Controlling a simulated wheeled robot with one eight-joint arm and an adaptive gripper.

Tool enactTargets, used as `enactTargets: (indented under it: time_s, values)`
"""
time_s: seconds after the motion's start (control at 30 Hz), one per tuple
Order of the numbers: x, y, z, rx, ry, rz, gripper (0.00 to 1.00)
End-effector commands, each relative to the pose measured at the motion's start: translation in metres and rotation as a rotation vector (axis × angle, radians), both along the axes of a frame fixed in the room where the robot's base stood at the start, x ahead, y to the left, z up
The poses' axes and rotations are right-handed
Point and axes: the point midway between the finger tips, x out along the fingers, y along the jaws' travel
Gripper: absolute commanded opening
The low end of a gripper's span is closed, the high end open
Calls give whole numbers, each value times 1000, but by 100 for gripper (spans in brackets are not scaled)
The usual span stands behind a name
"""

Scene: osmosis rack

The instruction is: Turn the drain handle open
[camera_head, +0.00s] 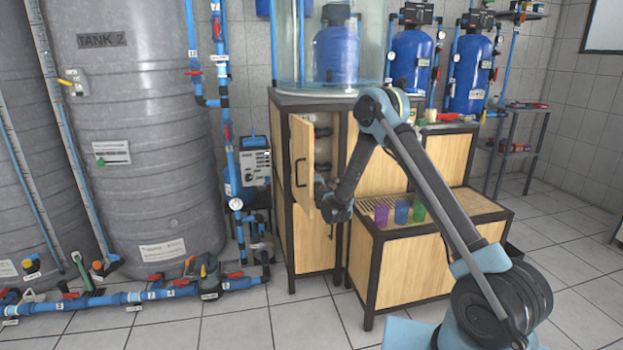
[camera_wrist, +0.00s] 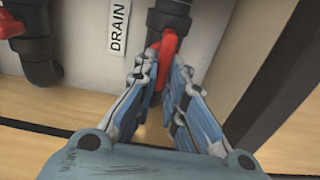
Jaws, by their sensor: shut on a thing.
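The red drain handle (camera_wrist: 167,46) sits on a dark grey pipe in the wrist view, to the right of a white label reading DRAIN (camera_wrist: 118,32). My gripper (camera_wrist: 160,65) is around the handle, with a finger on each side of it, shut on it. The fingers hide part of the handle. In the head view my gripper (camera_head: 335,205) is at the opening of the wooden cabinet (camera_head: 320,255), beside its open door (camera_head: 301,160). The handle cannot be made out in the head view.
A second red handle (camera_wrist: 12,25) is on another pipe at the left of the wrist view. A cabinet side wall (camera_wrist: 262,60) is close on the right. Purple, blue and green cups (camera_head: 401,212) stand on the low wooden bench (camera_head: 470,205).

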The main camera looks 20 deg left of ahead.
Motion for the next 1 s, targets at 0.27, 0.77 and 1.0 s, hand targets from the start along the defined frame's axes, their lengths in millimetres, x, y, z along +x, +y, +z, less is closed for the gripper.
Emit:
enactTargets:
  time_s: [0.27, 0.77, 1.0]
  values:
    - [-2, 1, -2, -17, -10, 4, 0]
    - [-1, 1, -1, -17, -10, 2, 31]
    - [-3, -1, -1, -17, -10, 1, 31]
